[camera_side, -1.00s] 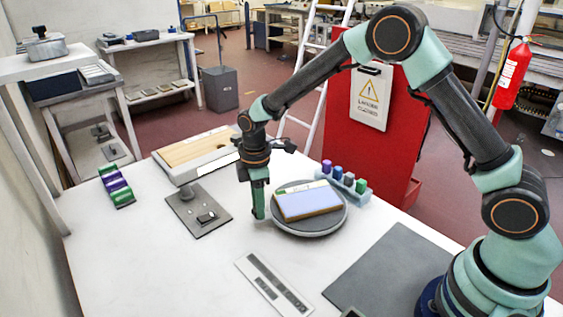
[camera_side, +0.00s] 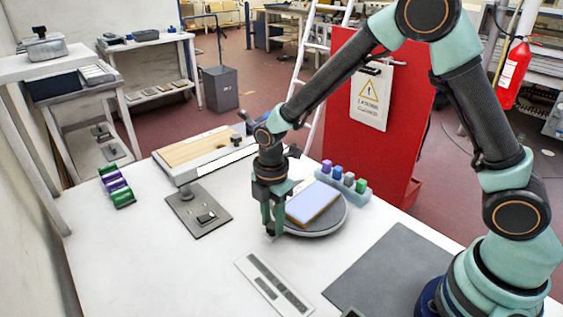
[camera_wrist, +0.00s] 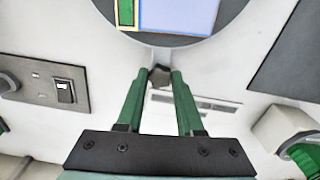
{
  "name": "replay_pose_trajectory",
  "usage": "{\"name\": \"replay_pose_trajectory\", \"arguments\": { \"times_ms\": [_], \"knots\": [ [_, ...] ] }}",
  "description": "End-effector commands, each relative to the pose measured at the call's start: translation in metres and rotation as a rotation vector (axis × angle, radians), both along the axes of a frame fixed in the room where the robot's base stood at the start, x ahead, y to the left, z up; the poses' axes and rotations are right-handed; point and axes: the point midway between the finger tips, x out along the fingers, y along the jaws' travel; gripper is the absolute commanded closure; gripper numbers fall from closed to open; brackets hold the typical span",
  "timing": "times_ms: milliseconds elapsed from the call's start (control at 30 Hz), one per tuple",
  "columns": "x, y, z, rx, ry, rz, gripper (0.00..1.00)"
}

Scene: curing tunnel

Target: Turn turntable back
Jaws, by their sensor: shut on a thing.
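The turntable (camera_side: 335,223) is a round grey disc on the white table, and its edge shows at the top of the wrist view (camera_wrist: 160,42). A block with a lilac-blue top (camera_side: 315,202) lies on it, set at a slant. My gripper (camera_side: 272,230) is low at the disc's front-left edge. In the wrist view, my two green fingers (camera_wrist: 161,76) are closed on a small dark grey tab (camera_wrist: 159,72) at the turntable's rim. The tab is hidden in the side view.
A grey plate with a switch (camera_side: 199,211) lies to the left. A rack of coloured pegs (camera_side: 356,190) stands close behind the turntable. A pale slotted strip (camera_side: 272,284) lies in front, and a dark mat (camera_side: 390,272) lies to the right.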

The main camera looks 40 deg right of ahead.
Motion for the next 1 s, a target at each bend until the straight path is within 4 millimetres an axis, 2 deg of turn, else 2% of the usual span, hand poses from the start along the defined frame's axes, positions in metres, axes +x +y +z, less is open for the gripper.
{"name": "replay_pose_trajectory", "arguments": {
  "times_ms": [467,1000],
  "knots": [
    [-0.028,-0.005,0.003,0.002,-0.009,0.241,1.00],
    [-0.059,-0.022,0.003,0.000,-0.008,0.510,1.00]
  ]
}}
